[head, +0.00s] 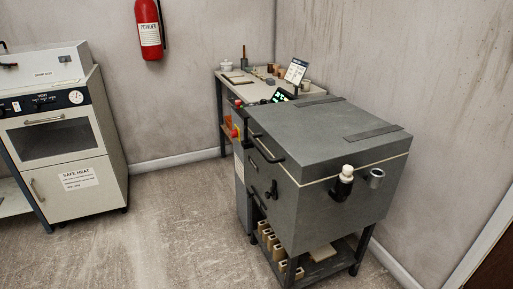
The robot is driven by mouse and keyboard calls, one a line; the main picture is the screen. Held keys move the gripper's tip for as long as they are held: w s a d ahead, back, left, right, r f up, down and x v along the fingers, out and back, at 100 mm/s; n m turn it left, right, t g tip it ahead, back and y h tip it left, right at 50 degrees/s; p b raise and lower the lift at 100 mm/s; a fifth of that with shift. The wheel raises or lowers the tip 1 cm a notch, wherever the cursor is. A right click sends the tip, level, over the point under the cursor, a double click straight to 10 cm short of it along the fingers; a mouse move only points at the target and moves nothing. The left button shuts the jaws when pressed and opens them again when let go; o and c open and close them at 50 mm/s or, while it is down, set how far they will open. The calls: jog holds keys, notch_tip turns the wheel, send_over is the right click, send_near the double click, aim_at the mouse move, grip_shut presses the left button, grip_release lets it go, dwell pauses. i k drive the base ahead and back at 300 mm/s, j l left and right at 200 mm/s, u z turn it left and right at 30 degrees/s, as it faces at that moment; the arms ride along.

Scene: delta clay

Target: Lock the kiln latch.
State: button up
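The grey kiln (335,215) stands right of centre on a dark frame, turned at an angle. Its lid (325,125) is down, with a pale line at the seam. A dark bar handle (266,148) is on the lid's left face. A small dark fitting (272,190) sits below it on the body; it may be the latch, but its position is too small to tell. On the near right face are a black fitting with a white knob (347,170) and a short grey tube (376,178). My gripper is not in view.
A control box with a red button (235,132) adjoins the kiln's left side. Several blocks (268,240) lie on its lower shelf. A worktable (238,88) stands behind, a white oven cabinet (65,145) at left, a fire extinguisher (149,30) on the wall. The floor (165,225) between is clear.

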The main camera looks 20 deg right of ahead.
aim_at(238, 103)
jog(key=i+z, duration=0.25)
jog(key=i, duration=0.25)
jog(key=i+j+z, duration=0.15)
jog(key=i+z, duration=0.15)
jog(key=i, duration=0.2)
